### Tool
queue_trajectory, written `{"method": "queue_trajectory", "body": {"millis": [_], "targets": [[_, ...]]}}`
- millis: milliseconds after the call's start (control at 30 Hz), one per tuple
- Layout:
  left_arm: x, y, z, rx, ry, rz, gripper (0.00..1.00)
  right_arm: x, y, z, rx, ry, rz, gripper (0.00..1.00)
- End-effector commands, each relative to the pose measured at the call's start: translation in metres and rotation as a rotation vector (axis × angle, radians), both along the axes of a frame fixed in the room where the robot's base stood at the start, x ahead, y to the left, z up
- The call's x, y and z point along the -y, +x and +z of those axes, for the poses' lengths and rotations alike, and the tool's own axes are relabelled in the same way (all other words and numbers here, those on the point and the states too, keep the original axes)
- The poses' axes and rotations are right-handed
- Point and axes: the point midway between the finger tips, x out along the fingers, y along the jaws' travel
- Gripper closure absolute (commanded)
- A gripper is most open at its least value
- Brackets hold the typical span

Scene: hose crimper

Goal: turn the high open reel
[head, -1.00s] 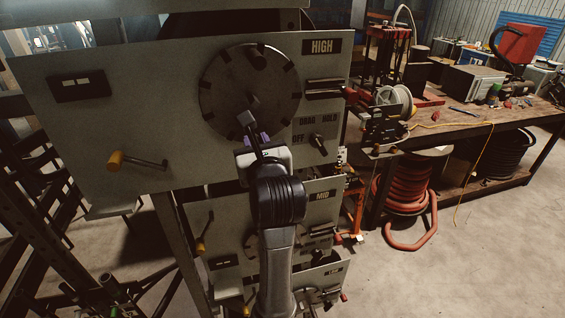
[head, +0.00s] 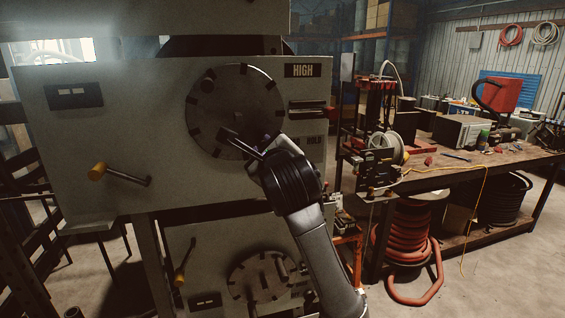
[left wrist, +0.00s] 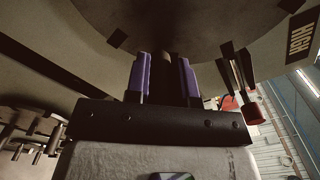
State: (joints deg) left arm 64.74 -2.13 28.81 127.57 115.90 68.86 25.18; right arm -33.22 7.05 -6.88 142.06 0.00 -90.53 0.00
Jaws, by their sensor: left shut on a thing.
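The high reel (head: 250,95) is a grey round plate with dark marks around its rim, on the upper panel beside the HIGH label. My left gripper (head: 262,150) is at the lower right of the plate. In the left wrist view, its purple fingers (left wrist: 167,75) are shut on a dark brown peg (left wrist: 167,60) in front of the plate (left wrist: 205,20). My arm and hand hide part of the lower rim. My right gripper is not in view.
A yellow-knobbed crank (head: 98,171) sticks out at the panel's left. A lower panel with another reel (head: 258,280) is below. A cluttered workbench (head: 450,172) stands at the right.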

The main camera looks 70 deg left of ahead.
Motion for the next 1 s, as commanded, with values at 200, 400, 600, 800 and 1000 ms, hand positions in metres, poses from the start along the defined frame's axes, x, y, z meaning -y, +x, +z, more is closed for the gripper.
{"method": "queue_trajectory", "body": {"millis": [200, 400, 600, 800, 1000], "targets": [[-0.0048, -0.0060, 0.0034, 0.030, 0.000, 0.013, 1.00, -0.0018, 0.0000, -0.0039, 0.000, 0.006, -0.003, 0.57], [-0.0053, -0.0070, 0.0044, 0.035, 0.000, 0.016, 1.00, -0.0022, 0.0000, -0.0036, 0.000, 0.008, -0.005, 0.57], [-0.0051, -0.0073, 0.0049, 0.037, 0.002, 0.016, 1.00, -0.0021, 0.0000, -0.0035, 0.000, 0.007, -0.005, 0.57], [-0.0055, -0.0077, 0.0041, 0.035, 0.001, 0.017, 0.58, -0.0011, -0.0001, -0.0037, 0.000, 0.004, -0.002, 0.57], [-0.0058, -0.0079, 0.0033, 0.033, -0.001, 0.018, 0.52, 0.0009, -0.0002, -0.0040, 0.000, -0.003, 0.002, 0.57]]}}
